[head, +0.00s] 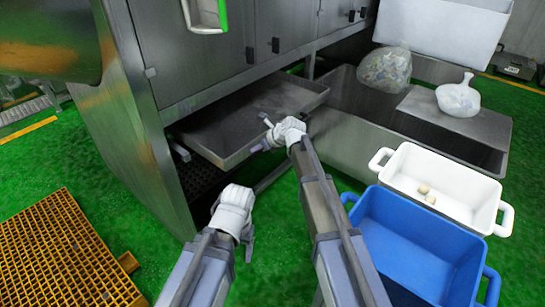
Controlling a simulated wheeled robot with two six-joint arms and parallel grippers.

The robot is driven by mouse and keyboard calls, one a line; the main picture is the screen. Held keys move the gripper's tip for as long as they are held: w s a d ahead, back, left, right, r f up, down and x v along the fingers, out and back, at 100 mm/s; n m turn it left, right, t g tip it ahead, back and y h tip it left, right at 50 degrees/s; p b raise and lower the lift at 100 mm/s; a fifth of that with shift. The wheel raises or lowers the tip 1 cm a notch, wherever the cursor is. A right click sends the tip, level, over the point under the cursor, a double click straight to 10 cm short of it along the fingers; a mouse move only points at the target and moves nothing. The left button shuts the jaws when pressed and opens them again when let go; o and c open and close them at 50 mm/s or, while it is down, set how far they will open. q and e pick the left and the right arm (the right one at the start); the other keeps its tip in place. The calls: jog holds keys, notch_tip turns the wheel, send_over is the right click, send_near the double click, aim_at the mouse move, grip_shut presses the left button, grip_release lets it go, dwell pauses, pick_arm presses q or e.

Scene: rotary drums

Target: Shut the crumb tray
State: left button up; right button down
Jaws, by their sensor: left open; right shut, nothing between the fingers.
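The crumb tray (245,108) is a shallow grey metal tray. It sticks out, pulled partly open, from a slot under the steel machine (200,60). My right gripper (267,122) is shut and empty at the tray's front right edge and overlaps it in the picture; I cannot tell whether it touches. My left gripper (247,236) is open and lower down, in front of the tray and apart from it. Its fingers are partly hidden behind its own white wrist.
A steel trough (345,140) with bags (385,66) stands right of the tray. A white crate (455,195) with small pale pieces and a blue crate (420,235) stand at the right. An orange grating (65,255) lies at the left. Green floor is free between.

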aim_at(220, 134)
jog(key=w+a, duration=1.4)
jog(key=shift+w+a, duration=0.25)
jog(key=shift+w, duration=0.1)
jog(key=shift+w+a+r, duration=0.1)
jog(key=shift+w+a, duration=0.05)
jog(key=shift+s+d, duration=1.2)
jog(key=shift+s+d+r+p, duration=0.45)
jog(key=shift+s+d+p, duration=0.15)
jog(key=shift+s, duration=0.15)
pick_arm(q)
notch_tip(220, 134, up, 7)
jog(key=a+p, duration=0.1)
jog(key=p, duration=0.5)
jog(key=shift+s+a, duration=0.2)
jog(key=shift+s, duration=0.05)
pick_arm(e)
jog(key=v, duration=0.8)
jog(key=shift+s+d+r, duration=0.2)
jog(key=shift+d, duration=0.1)
